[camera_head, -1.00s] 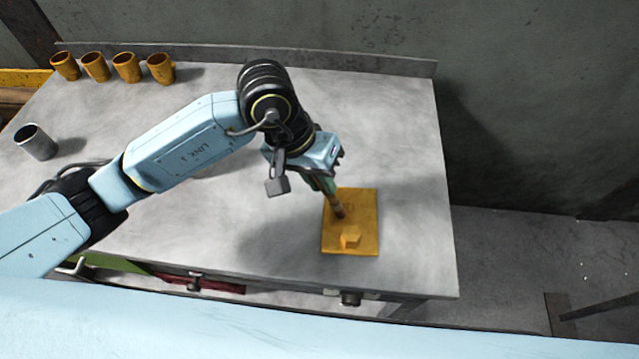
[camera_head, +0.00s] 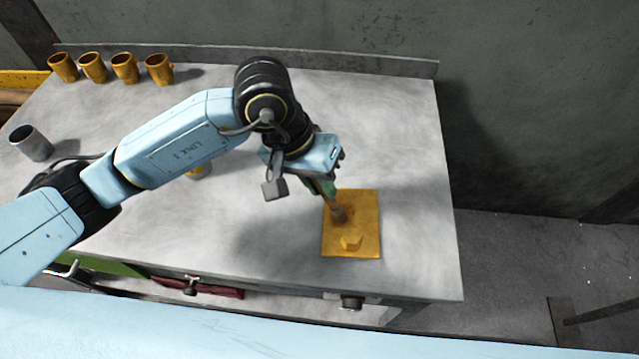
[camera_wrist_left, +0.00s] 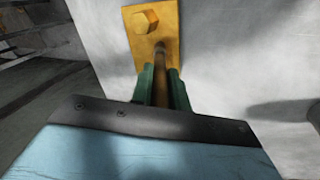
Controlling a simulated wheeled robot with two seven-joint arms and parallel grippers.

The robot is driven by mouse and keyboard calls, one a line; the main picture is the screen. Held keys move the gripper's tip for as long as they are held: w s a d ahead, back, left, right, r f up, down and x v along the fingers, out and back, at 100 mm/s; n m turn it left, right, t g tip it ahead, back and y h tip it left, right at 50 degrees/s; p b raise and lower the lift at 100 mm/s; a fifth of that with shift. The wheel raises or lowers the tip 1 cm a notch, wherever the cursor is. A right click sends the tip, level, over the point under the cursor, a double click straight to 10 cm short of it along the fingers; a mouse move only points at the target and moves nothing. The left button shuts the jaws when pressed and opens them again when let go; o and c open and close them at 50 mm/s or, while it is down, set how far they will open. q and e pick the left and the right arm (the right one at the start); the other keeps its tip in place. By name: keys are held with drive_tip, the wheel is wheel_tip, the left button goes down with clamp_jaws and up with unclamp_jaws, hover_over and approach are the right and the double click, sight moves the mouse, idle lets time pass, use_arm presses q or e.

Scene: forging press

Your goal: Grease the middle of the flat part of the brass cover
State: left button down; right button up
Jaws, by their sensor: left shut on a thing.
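The brass cover (camera_head: 366,215) is a flat yellow plate near the front right of the grey table, with a raised hexagonal knob (camera_head: 351,243) towards its front end. It also shows in the wrist view (camera_wrist_left: 178,22), with the knob (camera_wrist_left: 145,21) at upper left. My left gripper (camera_head: 323,187) is above the plate's far left part, its green fingers shut on a brown stick-like tool (camera_wrist_left: 161,82), which looks like a brush. The tool's dark tip (camera_head: 340,214) is at the plate's flat part; I cannot tell if it touches. No grease mark is clear.
Several brass cups (camera_head: 124,68) stand at the back left of the table. A grey metal cup (camera_head: 32,143) stands at the left edge. A yellow item (camera_head: 198,171) is partly hidden under my left arm. The table right of the plate is clear.

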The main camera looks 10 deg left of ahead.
use_arm(q)
drive_tip(key=shift+w, duration=0.2)
use_arm(e)
drive_tip(key=shift+f, duration=0.3)
use_arm(q)
drive_tip(key=shift+r, duration=0.1)
drive_tip(key=shift+r, duration=1.4)
use_arm(e)
drive_tip(key=shift+r, duration=0.1)
